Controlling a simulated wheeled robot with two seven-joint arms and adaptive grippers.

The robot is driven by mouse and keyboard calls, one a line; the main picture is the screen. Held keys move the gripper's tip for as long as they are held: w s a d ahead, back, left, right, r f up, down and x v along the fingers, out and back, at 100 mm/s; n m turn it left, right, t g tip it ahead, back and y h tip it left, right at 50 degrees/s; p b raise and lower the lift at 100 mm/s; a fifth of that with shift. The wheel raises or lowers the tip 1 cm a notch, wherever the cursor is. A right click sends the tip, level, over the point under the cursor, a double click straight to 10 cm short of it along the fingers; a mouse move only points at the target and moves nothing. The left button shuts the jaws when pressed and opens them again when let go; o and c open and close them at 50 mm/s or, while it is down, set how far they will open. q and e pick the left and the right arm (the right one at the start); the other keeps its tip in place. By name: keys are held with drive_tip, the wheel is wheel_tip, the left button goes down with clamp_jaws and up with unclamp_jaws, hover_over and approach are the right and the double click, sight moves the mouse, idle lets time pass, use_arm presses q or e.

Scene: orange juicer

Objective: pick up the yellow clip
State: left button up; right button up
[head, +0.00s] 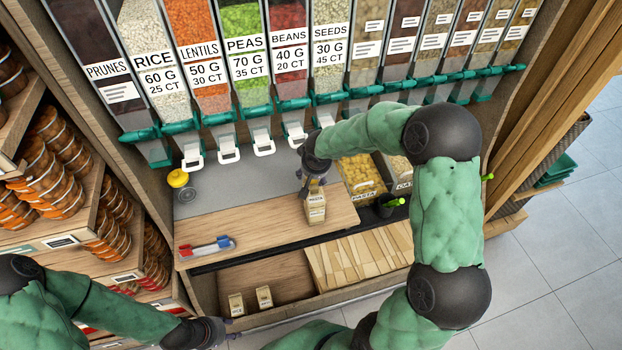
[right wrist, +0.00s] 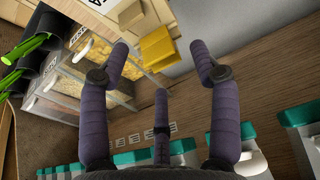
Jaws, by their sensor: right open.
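A small yellow piece that looks like the yellow clip (right wrist: 157,48) shows between and beyond the fingertips of my right gripper (right wrist: 160,47) in the right wrist view. My right gripper is open. I cannot tell how far the piece is from the fingers. In the head view my right gripper (head: 311,184) is over a small labelled bag (head: 316,208) on the wooden board; the yellow piece is not clear there. My left gripper (head: 230,328) is low at the front, its fingertips apart and nothing visible between them.
Red and blue clips (head: 207,247) lie at the board's left. A yellow-topped jar (head: 178,179) stands behind them. Dispensers (head: 240,85) line the back.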

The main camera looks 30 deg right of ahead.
drive_tip(key=shift+x, duration=1.1)
drive_tip(key=c, duration=0.9)
drive_tip(key=shift+r, duration=0.1)
drive_tip(key=shift+c, duration=0.2)
